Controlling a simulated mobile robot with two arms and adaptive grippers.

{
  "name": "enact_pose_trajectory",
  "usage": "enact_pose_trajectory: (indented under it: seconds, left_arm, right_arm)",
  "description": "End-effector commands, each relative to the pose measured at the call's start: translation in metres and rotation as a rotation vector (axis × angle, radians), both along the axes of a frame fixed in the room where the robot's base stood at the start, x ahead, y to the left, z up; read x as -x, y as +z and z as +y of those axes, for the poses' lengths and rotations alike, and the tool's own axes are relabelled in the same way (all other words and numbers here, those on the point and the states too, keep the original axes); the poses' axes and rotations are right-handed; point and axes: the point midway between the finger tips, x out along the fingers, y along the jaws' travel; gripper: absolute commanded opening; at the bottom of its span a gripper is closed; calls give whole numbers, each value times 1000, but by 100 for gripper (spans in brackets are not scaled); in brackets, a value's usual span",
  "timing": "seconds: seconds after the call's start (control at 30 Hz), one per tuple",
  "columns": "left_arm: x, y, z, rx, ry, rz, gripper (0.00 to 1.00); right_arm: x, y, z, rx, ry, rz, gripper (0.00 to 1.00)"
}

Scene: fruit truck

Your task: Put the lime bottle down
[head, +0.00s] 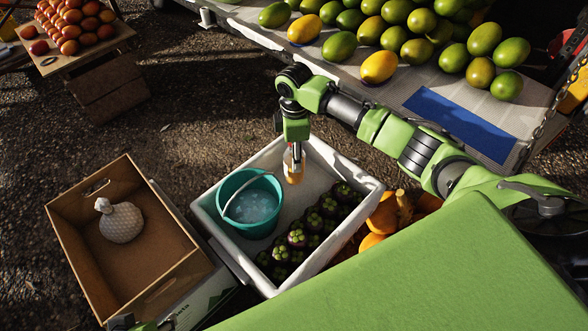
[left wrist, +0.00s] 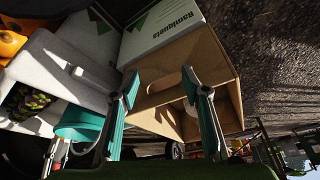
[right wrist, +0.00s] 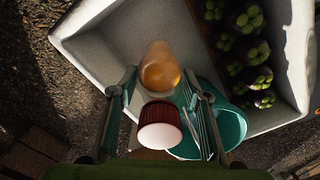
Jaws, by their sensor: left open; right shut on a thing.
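The lime bottle (head: 294,168), with an amber body, hangs upright below my right gripper (head: 294,146) over the white crate (head: 325,146). In the right wrist view, the red-and-white cap (right wrist: 160,127) and amber body (right wrist: 160,68) show between the fingers of my right gripper (right wrist: 159,84), which is shut on the bottle. Whether its base touches the crate floor I cannot tell. My left gripper (left wrist: 160,82) is open and empty, near the cardboard box (left wrist: 222,75); only a bit of the left arm shows at the bottom of the head view.
A teal bucket (head: 231,217) of icy water and a row of mangosteens (head: 297,238) are in the white crate. Mangoes (head: 379,67) lie on the truck bed above.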

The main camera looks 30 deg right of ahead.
Motion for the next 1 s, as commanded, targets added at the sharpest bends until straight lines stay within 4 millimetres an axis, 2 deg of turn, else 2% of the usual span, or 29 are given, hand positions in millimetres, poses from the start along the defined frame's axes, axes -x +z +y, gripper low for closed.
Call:
enact_pose_trajectory:
  seconds: [0.1, 0.37, 0.63, 0.77, 1.0]
  left_arm:
    - [-21, 6, -6, 18, -7, -85, 42]
    - [-43, 14, -13, 37, -15, -175, 42]
    - [-85, 36, -27, 80, -30, -374, 42]
    - [-94, 44, -30, 89, -33, -418, 42]
    - [-94, 45, -30, 90, -33, -422, 42]
  right_arm:
    - [-2, -8, 0, -3, 0, -5, 8]
    - [-1, -20, 0, -2, 0, -4, 8]
    - [-2, -46, 0, -1, -1, -6, 8]
    - [-2, -50, 0, -1, -1, -6, 8]
    - [-2, -50, 0, -1, 0, -6, 8]
